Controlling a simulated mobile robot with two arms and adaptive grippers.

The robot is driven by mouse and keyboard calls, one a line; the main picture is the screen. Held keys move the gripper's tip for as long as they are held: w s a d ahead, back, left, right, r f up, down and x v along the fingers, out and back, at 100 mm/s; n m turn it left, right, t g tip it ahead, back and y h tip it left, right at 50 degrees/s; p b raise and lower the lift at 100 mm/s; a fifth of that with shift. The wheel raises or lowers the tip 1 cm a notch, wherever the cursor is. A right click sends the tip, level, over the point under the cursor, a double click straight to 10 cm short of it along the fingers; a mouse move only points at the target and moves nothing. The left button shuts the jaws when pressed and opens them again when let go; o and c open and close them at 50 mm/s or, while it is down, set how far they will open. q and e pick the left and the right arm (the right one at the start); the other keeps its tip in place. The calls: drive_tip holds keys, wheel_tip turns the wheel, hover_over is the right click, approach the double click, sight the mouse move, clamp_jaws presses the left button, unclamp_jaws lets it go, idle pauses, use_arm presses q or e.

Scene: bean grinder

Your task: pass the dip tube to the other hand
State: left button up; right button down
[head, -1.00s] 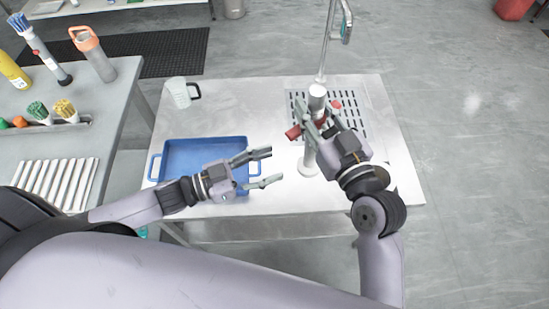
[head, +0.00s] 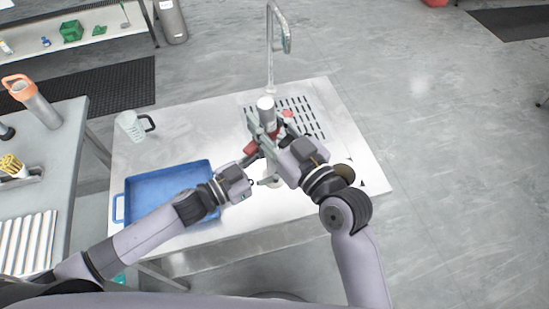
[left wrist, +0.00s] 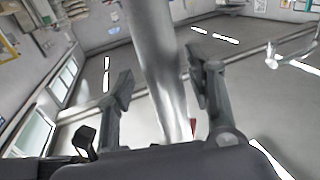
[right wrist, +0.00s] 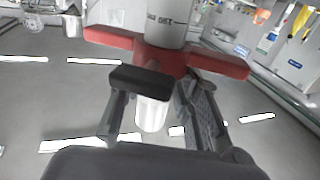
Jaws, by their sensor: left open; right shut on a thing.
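The dip tube (head: 266,106) stands roughly upright above the right part of the table, with a grey upper body and red side arms (right wrist: 220,64). Its bright metal lower part (right wrist: 152,114) shows in the right wrist view. My right gripper (head: 262,130) is shut on it around the red arms; the exact contact is partly hidden by a finger. My left gripper (head: 256,168) is open just below and left of the right one. In the left wrist view, the metal tube (left wrist: 160,70) shows between its open fingers (left wrist: 160,76); I cannot tell whether they touch it.
A blue tray (head: 165,192) lies on the left of the metal table (head: 205,125). A clear jug (head: 130,126) stands at the back left. A tap (head: 272,50) rises behind a slotted drain (head: 302,116). A side bench holds an orange-topped bottle (head: 38,105).

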drive_tip(key=shift+r, duration=0.1)
use_arm(q)
drive_tip(key=c, duration=0.7)
drive_tip(key=shift+s+d, duration=0.15)
clamp_jaws()
drive_tip(key=shift+r, duration=0.15)
use_arm(e)
drive_tip(key=c, duration=1.6)
unclamp_jaws()
drive_tip(key=o, duration=0.5)
